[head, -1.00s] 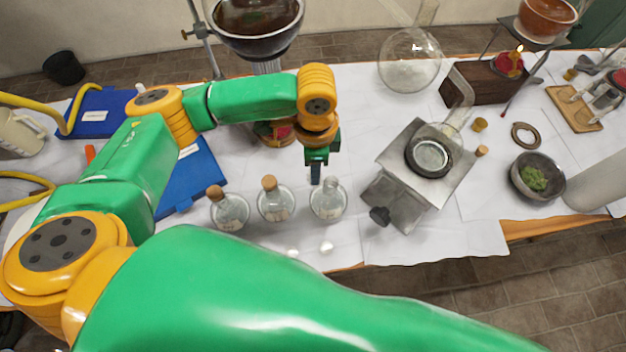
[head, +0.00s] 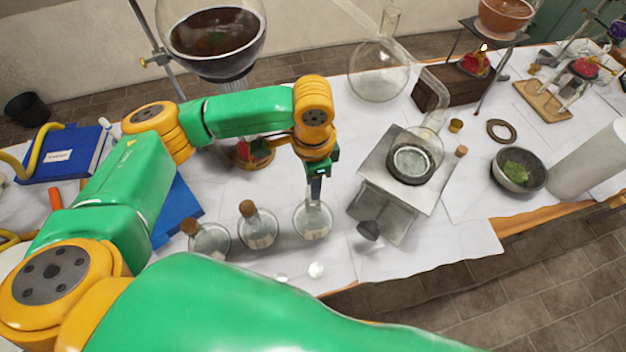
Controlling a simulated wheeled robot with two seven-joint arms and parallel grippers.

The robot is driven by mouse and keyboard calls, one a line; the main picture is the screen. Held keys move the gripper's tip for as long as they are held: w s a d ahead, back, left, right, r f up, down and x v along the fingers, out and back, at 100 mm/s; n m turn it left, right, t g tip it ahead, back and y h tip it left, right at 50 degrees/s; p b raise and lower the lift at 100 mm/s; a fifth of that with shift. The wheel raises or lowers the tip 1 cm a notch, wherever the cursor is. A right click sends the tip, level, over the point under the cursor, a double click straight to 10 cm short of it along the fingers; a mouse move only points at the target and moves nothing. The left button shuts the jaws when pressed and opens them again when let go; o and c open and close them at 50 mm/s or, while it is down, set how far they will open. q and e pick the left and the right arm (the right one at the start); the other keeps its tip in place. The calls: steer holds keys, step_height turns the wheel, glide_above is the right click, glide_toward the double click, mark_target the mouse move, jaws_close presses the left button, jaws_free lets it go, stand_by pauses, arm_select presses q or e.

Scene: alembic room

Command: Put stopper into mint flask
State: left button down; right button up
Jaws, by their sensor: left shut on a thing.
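My left gripper (head: 315,187) is shut, pointing down at the mouth of the rightmost of three small clear flasks (head: 312,221). Its fingers cover the flask's mouth, and the stopper between them is hidden. I cannot tell whether the stopper touches the neck. The middle flask (head: 258,230) and the left flask (head: 209,241) stand upright with corks in their necks. Their labels are too small to read, so I cannot tell by label which is the mint flask. My right gripper is not in view.
A metal burner stand (head: 397,185) with a black knob is right of the flasks. A large dark-filled round vessel (head: 212,42) stands behind my arm. Blue books (head: 65,155) lie at the left. The table's front edge is close below the flasks.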

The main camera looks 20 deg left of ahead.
arm_select(q)
steer(key=shift+s+r, duration=0.1)
stand_by(0.4)
steer(key=shift+f+p, duration=0.25)
steer(key=shift+p, duration=0.15)
steer(key=shift+f, duration=0.65)
stand_by(0.7)
steer(key=shift+p, duration=0.45)
steer(key=shift+f, duration=0.4)
stand_by(0.8)
